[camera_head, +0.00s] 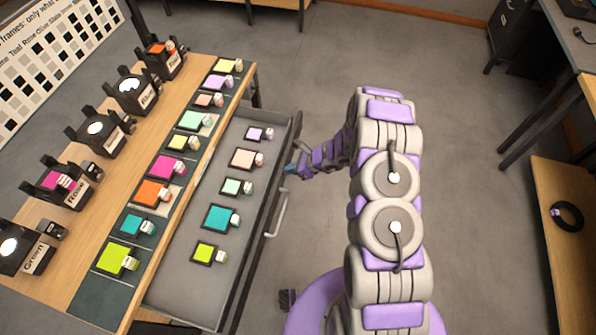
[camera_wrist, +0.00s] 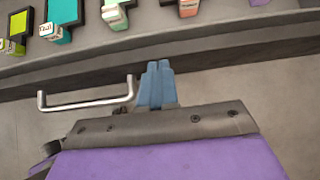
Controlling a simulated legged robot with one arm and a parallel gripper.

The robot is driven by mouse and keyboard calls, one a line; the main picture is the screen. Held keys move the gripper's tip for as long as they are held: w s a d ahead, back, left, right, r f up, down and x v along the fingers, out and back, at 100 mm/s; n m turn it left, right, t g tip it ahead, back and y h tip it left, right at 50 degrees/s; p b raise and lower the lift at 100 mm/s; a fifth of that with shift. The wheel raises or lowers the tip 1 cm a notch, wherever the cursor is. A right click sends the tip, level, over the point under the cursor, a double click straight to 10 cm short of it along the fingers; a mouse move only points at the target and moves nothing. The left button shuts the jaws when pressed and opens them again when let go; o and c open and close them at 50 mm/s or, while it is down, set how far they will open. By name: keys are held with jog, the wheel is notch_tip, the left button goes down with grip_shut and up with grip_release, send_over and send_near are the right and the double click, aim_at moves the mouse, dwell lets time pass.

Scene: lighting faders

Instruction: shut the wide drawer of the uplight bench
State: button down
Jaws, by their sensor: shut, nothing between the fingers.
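The wide drawer (camera_head: 185,295) of the uplight bench (camera_head: 150,130) stands pulled out to the right of the bench top. It holds several coloured gel frames with white tags. A silver bar handle (camera_head: 278,215) is on its front panel, and it also shows in the wrist view (camera_wrist: 85,103). My gripper (camera_head: 291,170) is at the drawer front, beyond the handle's far end. In the wrist view its blue fingers (camera_wrist: 157,82) are together and empty, just right of the handle, pointing at the drawer's front panel. I cannot tell whether the fingertips touch the panel.
Several black lamp holders (camera_head: 98,130) and gel frames stand on the bench top. A board with printed squares (camera_head: 50,60) is at the far left. A desk (camera_head: 560,60) and a wooden shelf with a black ring (camera_head: 567,215) are at the right. The floor between is clear.

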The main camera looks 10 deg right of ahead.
jog(key=shift+d, duration=0.2)
jog(key=w+a, duration=0.4)
jog(key=a, duration=0.8)
jog(key=w+a, duration=0.4)
jog(key=a, duration=0.7)
jog(key=shift+w+a+p, duration=0.25)
jog(key=shift+a+p, duration=0.1)
jog(key=shift+p, duration=0.1)
